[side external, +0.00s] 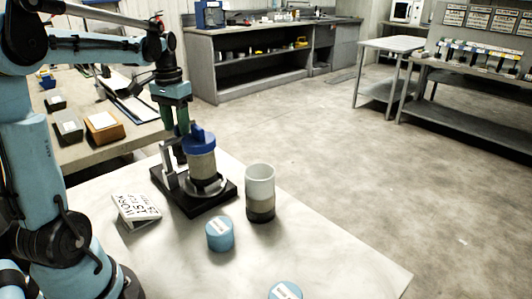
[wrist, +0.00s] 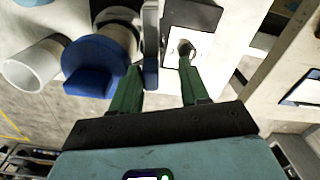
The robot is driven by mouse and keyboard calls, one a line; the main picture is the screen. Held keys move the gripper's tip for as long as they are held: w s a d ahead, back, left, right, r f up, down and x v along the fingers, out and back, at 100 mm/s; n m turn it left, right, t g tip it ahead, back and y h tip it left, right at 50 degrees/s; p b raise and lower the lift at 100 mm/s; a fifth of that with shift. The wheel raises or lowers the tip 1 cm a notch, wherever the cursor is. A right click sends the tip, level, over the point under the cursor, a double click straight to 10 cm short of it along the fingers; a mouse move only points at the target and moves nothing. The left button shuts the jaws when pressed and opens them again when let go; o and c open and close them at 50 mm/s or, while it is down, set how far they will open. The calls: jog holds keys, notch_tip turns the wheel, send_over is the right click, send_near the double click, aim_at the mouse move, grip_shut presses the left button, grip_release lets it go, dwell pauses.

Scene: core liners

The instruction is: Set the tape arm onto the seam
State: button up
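A core liner (side external: 202,165), a grey-beige cylinder with a blue cap (side external: 198,144), stands upright on a round turntable of a black-based fixture (side external: 222,195). The cap, with its raised block, also shows in the wrist view (wrist: 95,52). A grey bar (wrist: 150,45), which looks like the tape arm, stands beside the cap in the wrist view. My gripper (wrist: 159,66) is open, its green fingers pointing down at the fixture. The bar lies between the fingers, nearer the left one; I cannot tell whether they touch. In the side view my gripper (side external: 176,128) is just behind the cap. The seam cannot be made out.
An open tube (side external: 260,190), pale above and dark below, stands right of the fixture. A blue labelled cap (side external: 219,234) lies in front, another (side external: 285,290) at the table's front edge. A lettered white block (side external: 136,208) lies left. The white table (side external: 330,255) is clear at right.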

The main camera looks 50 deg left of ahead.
notch_tip(320, 180, up, 12)
dwell(0.9)
